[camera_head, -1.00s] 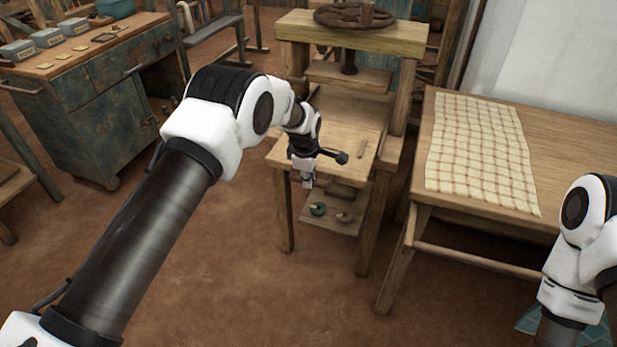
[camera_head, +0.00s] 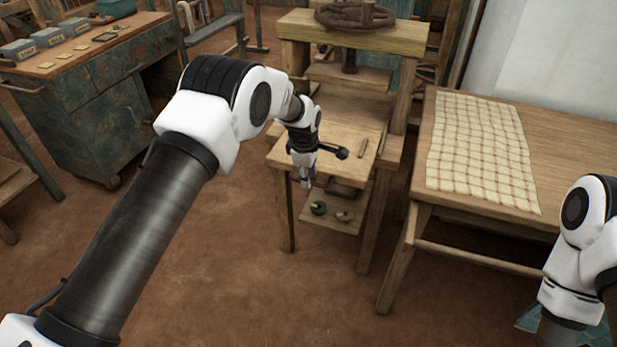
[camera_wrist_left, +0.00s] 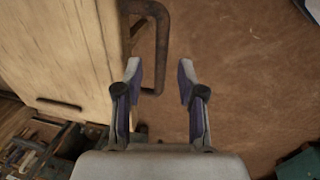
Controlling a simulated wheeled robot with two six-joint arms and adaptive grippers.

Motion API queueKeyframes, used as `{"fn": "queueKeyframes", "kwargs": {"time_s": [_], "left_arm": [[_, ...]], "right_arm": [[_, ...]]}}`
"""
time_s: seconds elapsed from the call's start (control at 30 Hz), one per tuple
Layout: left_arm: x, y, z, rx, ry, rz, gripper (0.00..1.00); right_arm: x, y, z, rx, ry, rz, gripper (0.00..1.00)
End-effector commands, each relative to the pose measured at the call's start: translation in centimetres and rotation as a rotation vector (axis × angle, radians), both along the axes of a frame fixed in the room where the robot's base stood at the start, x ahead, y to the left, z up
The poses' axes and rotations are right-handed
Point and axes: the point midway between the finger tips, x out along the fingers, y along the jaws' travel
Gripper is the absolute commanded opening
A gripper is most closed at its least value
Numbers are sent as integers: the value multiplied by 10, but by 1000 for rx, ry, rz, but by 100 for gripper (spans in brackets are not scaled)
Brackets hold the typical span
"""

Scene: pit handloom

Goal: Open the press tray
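The wooden press (camera_head: 409,95) stands at the centre of the head view, with a pale board (camera_head: 350,140) at its front that looks like the tray. My left gripper (camera_head: 306,182) points down just in front of the board's front edge. In the left wrist view, a brown U-shaped bar handle (camera_wrist_left: 162,45) sticks out beside a pale wooden panel (camera_wrist_left: 75,50). My left gripper's fingers (camera_wrist_left: 160,74) are open, and the handle's end shows between them. I cannot tell whether they touch it. My right arm shows at the right edge; its gripper is out of view.
A low shelf (camera_head: 330,219) under the press holds a small green item (camera_head: 317,208). A table (camera_head: 570,150) with a checked cloth (camera_head: 480,150) stands at the right. A worn cabinet (camera_head: 90,110) stands at the left. The floor in front of the press is clear.

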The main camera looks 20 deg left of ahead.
Motion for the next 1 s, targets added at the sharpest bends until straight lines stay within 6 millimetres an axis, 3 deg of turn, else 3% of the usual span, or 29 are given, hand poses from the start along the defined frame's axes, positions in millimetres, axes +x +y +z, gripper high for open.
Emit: {"fn": "queueKeyframes", "kwargs": {"time_s": [0.2,0.43,0.87,0.97,1.0], "left_arm": [[-10,0,57,0,-5,0,39],[-18,1,97,0,-3,0,39],[-19,1,101,0,-1,0,39],[-22,1,91,-1,18,1,39],[-26,2,79,-3,41,3,39]], "right_arm": [[0,0,0,0,0,0,40],[0,0,0,0,0,0,40],[0,0,0,0,0,0,40],[0,0,2,0,0,0,40],[0,0,4,0,0,0,40]]}}
